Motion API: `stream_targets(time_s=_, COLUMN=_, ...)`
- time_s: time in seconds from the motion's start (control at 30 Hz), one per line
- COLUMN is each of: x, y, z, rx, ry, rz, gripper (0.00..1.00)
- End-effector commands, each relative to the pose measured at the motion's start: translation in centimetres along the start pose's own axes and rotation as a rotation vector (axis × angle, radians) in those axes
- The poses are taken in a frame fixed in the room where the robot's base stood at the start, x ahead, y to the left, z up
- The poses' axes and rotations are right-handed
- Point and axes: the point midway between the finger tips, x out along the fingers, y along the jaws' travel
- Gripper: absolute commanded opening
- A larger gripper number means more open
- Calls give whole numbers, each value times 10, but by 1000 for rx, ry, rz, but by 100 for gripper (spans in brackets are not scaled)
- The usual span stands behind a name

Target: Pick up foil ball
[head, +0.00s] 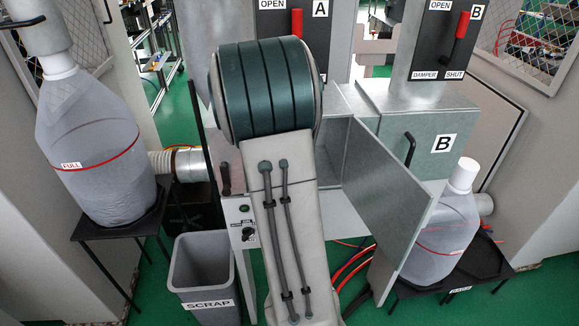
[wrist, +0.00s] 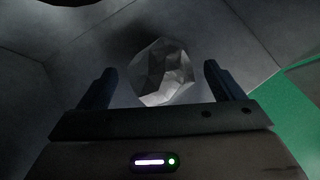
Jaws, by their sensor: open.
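The foil ball (wrist: 163,75) shows in the wrist view as a crumpled, faceted grey ball against dim grey surfaces. My gripper (wrist: 160,78) is open, with one dark finger to the left of the ball and one to the right. Gaps show between the ball and both fingers. I cannot tell how far the ball reaches between the fingertips in depth. In the head view my arm covers the middle, and neither the gripper nor the ball can be seen there.
A metal box door (head: 388,198) stands open right of my arm. A grey SCRAP bin (head: 201,270) stands at lower left. Large bottles stand at left (head: 95,150) and right (head: 445,235) on dark stands. Green floor (wrist: 292,105) shows at the wrist view's right edge.

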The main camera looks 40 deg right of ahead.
Motion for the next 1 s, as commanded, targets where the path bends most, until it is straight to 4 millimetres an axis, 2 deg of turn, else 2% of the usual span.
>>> stream_targets(time_s=0.1, x=6, y=0, z=0, rx=1, ry=-1, rz=0, gripper=88)
stream_targets(time_s=0.3, x=6, y=0, z=0, rx=1, ry=-1, rz=1, gripper=88)
stream_targets(time_s=0.37, x=6, y=0, z=0, rx=1, ry=-1, rz=1, gripper=74)
stream_targets(time_s=0.47, x=6, y=0, z=0, rx=1, ry=-1, rz=1, gripper=46)
stream_targets(time_s=0.5, x=6, y=0, z=0, rx=1, ry=-1, rz=1, gripper=41)
stream_targets(time_s=0.83, x=5, y=0, z=2, rx=1, ry=-1, rz=1, gripper=41)
stream_targets(time_s=1.0, x=-3, y=0, z=10, rx=3, ry=-2, rz=1, gripper=41)
